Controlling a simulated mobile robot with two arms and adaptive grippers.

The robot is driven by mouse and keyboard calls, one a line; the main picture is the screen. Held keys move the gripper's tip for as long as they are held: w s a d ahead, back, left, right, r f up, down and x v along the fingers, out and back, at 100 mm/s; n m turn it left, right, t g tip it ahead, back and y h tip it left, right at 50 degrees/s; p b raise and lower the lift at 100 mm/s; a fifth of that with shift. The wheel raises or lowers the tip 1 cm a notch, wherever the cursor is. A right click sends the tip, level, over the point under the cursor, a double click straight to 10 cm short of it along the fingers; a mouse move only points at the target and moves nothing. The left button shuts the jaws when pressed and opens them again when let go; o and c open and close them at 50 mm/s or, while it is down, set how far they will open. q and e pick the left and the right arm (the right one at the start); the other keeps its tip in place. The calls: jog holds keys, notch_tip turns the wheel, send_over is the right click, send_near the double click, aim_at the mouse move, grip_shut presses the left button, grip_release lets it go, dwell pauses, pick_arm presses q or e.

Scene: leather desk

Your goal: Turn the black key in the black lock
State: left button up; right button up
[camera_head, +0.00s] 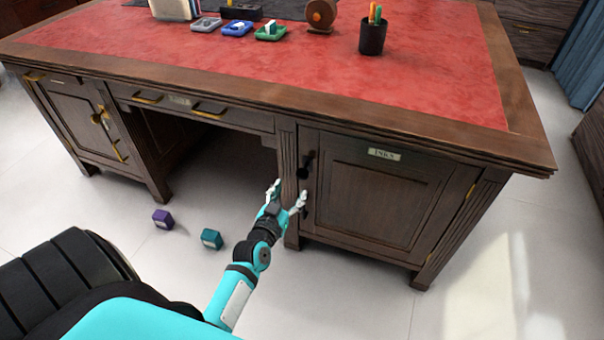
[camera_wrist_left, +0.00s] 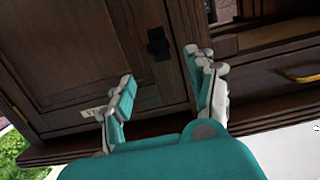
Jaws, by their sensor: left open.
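The black lock (camera_head: 308,158) is on the left edge of the right cabinet door (camera_head: 375,195), below the desk top. A small dark piece, perhaps the key, sticks out at it, but key and lock are hard to tell apart. In the left wrist view the dark lock (camera_wrist_left: 158,44) shows ahead, between the directions of the two fingers. My left gripper (camera_head: 289,191) is open and empty, just below the lock and in front of the pillar beside the door. In the left wrist view my left gripper (camera_wrist_left: 165,88) has its fingers spread, apart from the lock.
A purple cube (camera_head: 162,219) and a teal cube (camera_head: 211,239) lie on the floor left of my arm. Trays, a tape roll (camera_head: 321,15) and a pen cup (camera_head: 373,34) stand on the red desk top (camera_head: 300,65). The kneehole left of the pillar is open.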

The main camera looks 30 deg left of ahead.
aim_at(303, 170)
pick_arm(q)
jog(key=b+x, duration=0.1)
jog(key=x, duration=0.4)
jog(key=shift+w+f, duration=0.2)
jog(key=shift+w, duration=0.05)
jog(key=b+x, duration=0.1)
jog(key=x, duration=0.3)
jog(key=shift+w+a, duration=0.15)
jog(key=shift+w, duration=0.55)
pick_arm(e)
jog(key=shift+v, duration=1.55)
jog(key=shift+s+d, duration=0.1)
jog(key=shift+s, duration=0.1)
pick_arm(q)
grip_shut()
